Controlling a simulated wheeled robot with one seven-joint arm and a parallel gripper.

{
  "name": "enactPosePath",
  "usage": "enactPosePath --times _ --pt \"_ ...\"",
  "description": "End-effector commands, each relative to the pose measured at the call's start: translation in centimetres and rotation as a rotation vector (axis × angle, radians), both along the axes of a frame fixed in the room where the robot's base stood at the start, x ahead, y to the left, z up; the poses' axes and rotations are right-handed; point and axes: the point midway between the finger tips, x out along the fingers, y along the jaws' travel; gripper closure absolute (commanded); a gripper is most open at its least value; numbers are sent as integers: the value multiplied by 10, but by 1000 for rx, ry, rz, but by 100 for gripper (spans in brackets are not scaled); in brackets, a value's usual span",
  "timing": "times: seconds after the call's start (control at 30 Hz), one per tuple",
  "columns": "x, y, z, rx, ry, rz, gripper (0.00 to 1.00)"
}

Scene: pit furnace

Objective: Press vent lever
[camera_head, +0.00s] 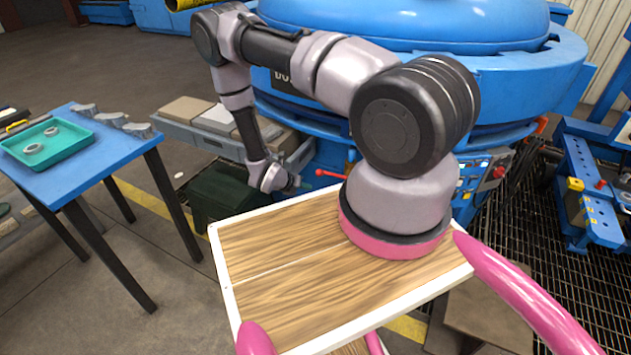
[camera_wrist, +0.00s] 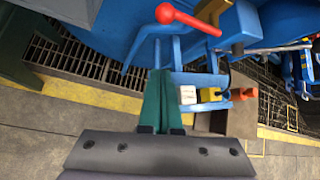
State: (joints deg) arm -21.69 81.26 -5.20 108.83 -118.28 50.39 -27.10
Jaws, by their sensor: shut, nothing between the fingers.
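A red lever with a round ball end (camera_wrist: 190,22) shows at the top of the wrist view, in front of the blue furnace body. I take it for the vent lever, though I see no label on it. It also shows in the head view (camera_head: 335,174), just right of my gripper's end. My gripper (camera_wrist: 160,72) has its green fingers shut together with nothing between them. In the wrist view the fingertips are below the ball end and apart from it in the picture. In the head view my gripper (camera_head: 297,184) is small and partly hard to make out.
The blue furnace (camera_head: 530,75) fills the back. A control panel with buttons (camera_head: 482,180) is right of my arm. A blue table (camera_head: 85,150) with a teal tray (camera_head: 75,152) stands at the left. A dark green box (camera_head: 222,200) sits below my forearm. Floor grating (camera_wrist: 90,62) lies below.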

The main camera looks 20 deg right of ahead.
Motion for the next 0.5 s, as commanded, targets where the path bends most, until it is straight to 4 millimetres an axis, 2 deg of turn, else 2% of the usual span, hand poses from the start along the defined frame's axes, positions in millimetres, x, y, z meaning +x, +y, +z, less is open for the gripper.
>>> enactPosePath --times 0.17,0.5 --pt "4 -9 -9 0 0 -3 100" --pt "23 -56 -57 0 0 -6 100"
